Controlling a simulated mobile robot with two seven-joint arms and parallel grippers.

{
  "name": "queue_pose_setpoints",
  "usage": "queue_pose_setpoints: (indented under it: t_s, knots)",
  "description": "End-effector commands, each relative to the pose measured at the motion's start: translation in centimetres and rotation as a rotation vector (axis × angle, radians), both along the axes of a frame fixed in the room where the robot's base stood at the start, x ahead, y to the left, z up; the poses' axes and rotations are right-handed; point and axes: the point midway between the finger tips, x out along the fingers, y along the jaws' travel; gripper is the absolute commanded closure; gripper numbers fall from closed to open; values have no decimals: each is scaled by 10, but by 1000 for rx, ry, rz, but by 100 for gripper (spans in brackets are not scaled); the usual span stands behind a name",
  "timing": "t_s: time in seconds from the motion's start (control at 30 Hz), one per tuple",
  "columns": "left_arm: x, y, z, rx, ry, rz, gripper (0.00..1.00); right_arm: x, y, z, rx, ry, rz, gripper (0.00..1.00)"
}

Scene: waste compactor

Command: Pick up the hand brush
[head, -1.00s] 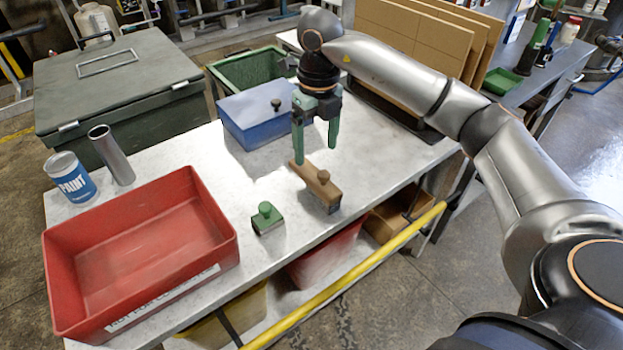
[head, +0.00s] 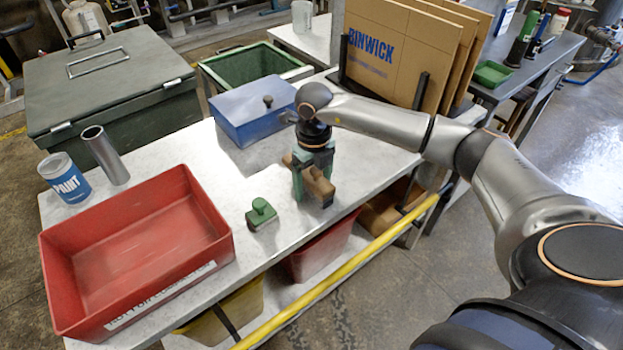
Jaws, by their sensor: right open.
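The hand brush (head: 322,189), a brown wooden block with dark bristles showing at its near end, lies on the light worktable (head: 215,165). My right gripper (head: 313,181) points down over the brush. Its green fingers are open, one on each side of the block, and the brush's middle is partly hidden by them. I cannot tell whether the fingers touch it. My left gripper is not in view.
A small green block with a knob (head: 261,214) lies left of the brush. A blue lidded box (head: 250,112) stands behind. A large red tray (head: 215,225), a paint can (head: 65,180) and a metal tube (head: 105,155) stand at left. A yellow rail (head: 330,281) runs along the front.

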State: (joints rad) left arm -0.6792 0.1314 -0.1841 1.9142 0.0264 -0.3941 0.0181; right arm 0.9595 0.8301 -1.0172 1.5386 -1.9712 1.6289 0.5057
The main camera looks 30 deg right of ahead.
Motion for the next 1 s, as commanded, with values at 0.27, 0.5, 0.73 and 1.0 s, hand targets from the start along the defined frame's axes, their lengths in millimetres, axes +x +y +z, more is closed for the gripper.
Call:
queue_pose_setpoints:
  t_s: [0.27, 0.5, 0.73, 1.0]
  knots:
    - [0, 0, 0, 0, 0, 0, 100, 0, 0, -1, 0, -1, 1, 22]
    - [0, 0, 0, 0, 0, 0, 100, 0, 0, 0, 0, -1, 1, 49]
    - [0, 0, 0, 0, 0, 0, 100, 0, 0, 0, 0, -1, 1, 75]
    - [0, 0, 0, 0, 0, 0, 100, 0, 0, 0, 0, -1, 1, 100]
